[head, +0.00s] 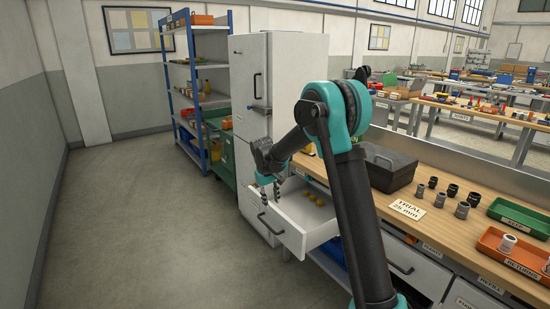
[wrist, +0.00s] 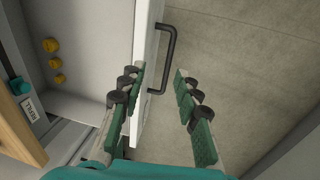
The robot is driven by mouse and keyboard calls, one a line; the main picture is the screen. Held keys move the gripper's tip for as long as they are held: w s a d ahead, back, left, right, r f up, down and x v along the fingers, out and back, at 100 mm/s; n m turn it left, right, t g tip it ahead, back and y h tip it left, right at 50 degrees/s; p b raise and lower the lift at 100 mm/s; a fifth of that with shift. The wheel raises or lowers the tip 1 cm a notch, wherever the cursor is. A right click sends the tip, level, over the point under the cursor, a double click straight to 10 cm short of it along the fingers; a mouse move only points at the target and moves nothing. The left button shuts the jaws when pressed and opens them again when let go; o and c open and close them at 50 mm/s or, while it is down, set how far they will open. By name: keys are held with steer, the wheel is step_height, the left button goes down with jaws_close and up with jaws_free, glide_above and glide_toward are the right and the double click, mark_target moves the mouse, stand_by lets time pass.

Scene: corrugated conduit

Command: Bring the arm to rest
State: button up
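My gripper (head: 270,192) hangs fingers down over the front of an open white drawer (head: 288,229) in the head view. In the wrist view its two green-padded fingers (wrist: 159,78) are spread apart, with nothing clasped between them. The drawer's front panel (wrist: 146,68) and its dark handle (wrist: 171,40) show below and between the fingers. Whether a finger touches the panel I cannot tell. Several yellow round pieces (head: 315,200) lie inside the drawer, and some show at the left in the wrist view (wrist: 54,62). My arm is bent over the drawer.
The wooden bench (head: 440,235) at right holds a black case (head: 388,172), a "TRIAL 25 mm" card (head: 407,209), several dark fittings (head: 453,191) and an orange RETURNS tray (head: 490,243). A grey cabinet (head: 250,95) and blue shelving (head: 203,70) stand behind. Floor at left is clear.

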steer(key=s+d+r+m+t+y, duration=0.1)
steer(key=s+d+r+m, duration=0.25)
steer(key=s+d, duration=1.15)
steer(key=s+d+f+m+t, duration=0.1)
steer(key=s+d, duration=0.3)
steer(key=s, duration=0.6)
steer(key=s+d+f+m, duration=0.2)
steer(key=s+d+f, duration=0.1)
steer(key=s, duration=0.7)
steer(key=shift+s+d+f+t, duration=0.2)
steer(key=shift+s+d+t, duration=0.2)
steer(key=shift+d, duration=0.05)
